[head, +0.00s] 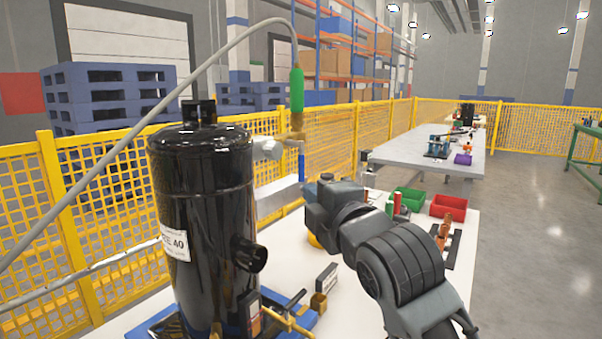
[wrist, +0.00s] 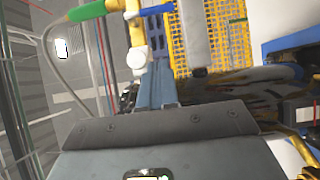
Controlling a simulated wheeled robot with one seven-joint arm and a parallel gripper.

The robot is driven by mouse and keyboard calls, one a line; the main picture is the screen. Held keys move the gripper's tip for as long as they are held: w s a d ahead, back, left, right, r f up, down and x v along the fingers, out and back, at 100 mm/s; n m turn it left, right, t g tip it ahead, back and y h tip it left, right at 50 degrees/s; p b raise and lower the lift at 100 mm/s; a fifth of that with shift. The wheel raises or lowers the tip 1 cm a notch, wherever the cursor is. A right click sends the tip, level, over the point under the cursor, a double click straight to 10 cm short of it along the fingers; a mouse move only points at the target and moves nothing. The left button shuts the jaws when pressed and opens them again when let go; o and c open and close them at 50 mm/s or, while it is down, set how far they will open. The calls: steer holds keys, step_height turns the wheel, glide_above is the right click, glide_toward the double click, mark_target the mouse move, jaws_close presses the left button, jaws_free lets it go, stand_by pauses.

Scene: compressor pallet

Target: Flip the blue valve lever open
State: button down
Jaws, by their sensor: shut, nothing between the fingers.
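The blue valve lever (head: 301,164) hangs straight down below the brass valve body (head: 296,128) in the head view. It also shows at the top of the wrist view (wrist: 158,9), beside the brass valve. A green hose connector (head: 297,90) rises from the valve. A white fitting (head: 268,148) joins the valve to the black compressor tank (head: 200,210). My gripper (head: 311,190) is shut and empty. It is close below and to the right of the lever's lower end in the head view. I cannot tell whether they touch.
A grey hose (head: 145,120) arcs over the tank to the connector. Green (head: 408,198) and red (head: 448,207) bins stand on the white table behind my arm. A small dark sign (head: 326,278) and brass pipework (head: 290,320) are low beside the tank. Yellow fencing (head: 100,190) stands behind.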

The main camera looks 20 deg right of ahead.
steer(key=shift+w, duration=0.15)
glide_toward(301, 173)
steer(key=w+a+r, duration=0.1)
steer(key=w+a, duration=0.3)
steer(key=shift+w+d+r+p, duration=0.15)
steer(key=shift+w+d+p, duration=0.15)
steer(key=shift+w+d, duration=1.05)
